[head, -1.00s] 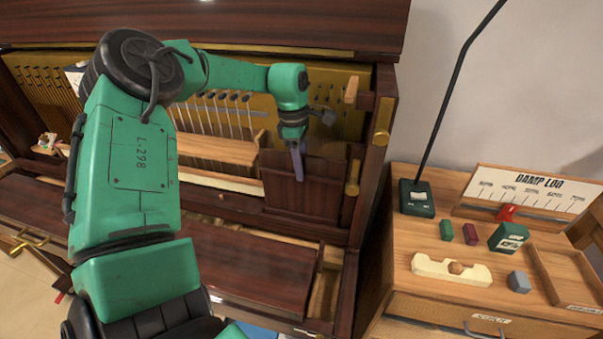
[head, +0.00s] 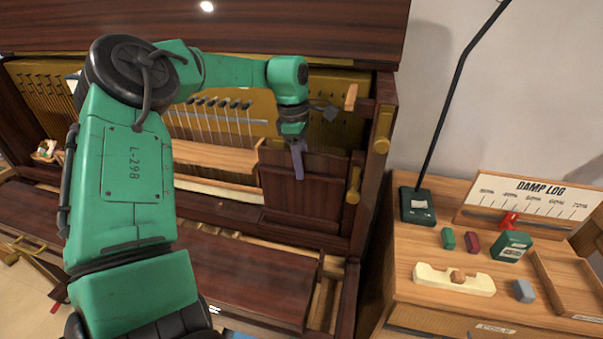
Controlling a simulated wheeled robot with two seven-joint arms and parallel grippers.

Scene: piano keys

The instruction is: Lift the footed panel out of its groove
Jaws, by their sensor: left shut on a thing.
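The footed panel (head: 312,192) is a dark reddish-brown wooden board standing upright at the right end of the open piano. One greyish-purple finger shows in front of the panel's face. The other finger is hidden behind it. The groove and the panel's feet cannot be made out. My right gripper does not show.
Brass posts (head: 382,132) stand just right of the panel. A wooden rail (head: 215,155) and hammers lie to its left. The key cover (head: 255,275) is in front. A side cabinet (head: 420,260) at right holds small blocks, a lamp and a damp log gauge.

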